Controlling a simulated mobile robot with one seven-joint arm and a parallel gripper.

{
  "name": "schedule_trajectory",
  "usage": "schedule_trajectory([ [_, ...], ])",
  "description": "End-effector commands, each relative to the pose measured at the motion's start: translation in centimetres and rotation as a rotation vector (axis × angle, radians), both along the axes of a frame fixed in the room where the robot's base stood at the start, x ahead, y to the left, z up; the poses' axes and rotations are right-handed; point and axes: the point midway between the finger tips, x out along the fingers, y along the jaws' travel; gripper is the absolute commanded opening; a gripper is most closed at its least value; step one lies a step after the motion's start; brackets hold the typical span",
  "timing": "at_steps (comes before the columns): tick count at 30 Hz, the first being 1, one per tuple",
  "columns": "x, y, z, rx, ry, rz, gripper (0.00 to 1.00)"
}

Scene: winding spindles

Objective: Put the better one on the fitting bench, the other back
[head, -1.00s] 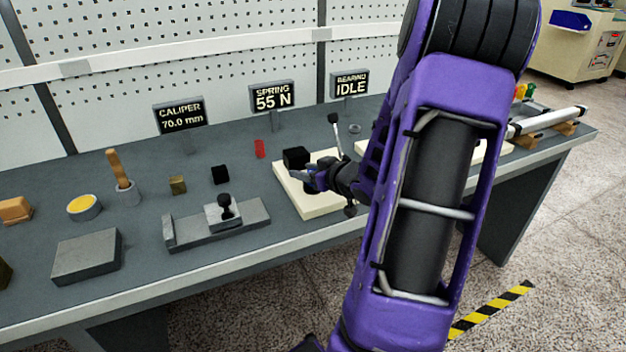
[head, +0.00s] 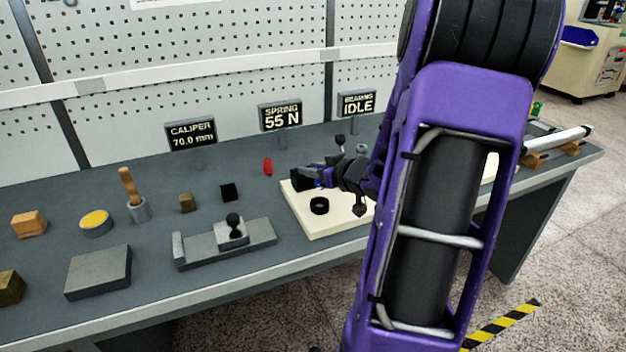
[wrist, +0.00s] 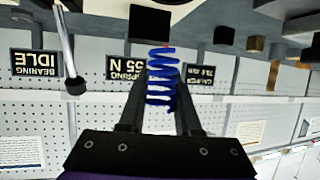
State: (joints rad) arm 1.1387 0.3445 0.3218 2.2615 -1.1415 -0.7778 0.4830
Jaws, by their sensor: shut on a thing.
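My gripper (head: 322,177) is shut on a blue coil spring (wrist: 162,76), clear between the fingers in the wrist view. In the head view it is over the cream base (head: 335,227), behind a black ring (head: 319,205) there and beside a black block (head: 302,179); the spring is mostly hidden. A small red piece (head: 267,167), perhaps another spring, stands on the grey bench left of the base. The spring sign (head: 280,115) reads 55 N. I cannot tell which surface is the fitting bench.
A lever with a dark knob (head: 340,140) stands behind my gripper. A caliper slide (head: 225,245), a grey block (head: 98,272), small cubes and a yellow-topped tin (head: 96,222) are to the left. The bearing sign (head: 356,104) reads IDLE. My arm hides much of the right side.

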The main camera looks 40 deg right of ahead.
Motion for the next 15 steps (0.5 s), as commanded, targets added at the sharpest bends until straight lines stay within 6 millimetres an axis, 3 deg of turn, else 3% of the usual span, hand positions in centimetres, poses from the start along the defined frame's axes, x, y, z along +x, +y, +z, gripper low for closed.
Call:
schedule_trajectory([
  [1,0.0,0.0,1.4,-0.004,-0.001,0.001,0.0],
  [6,0.0,0.1,3.2,-0.001,-0.001,0.002,0.0],
  [11,0.1,0.2,3.5,0.001,0.0,0.003,0.0],
  [15,1.1,2.4,3.6,0.003,-0.006,0.031,0.0],
])
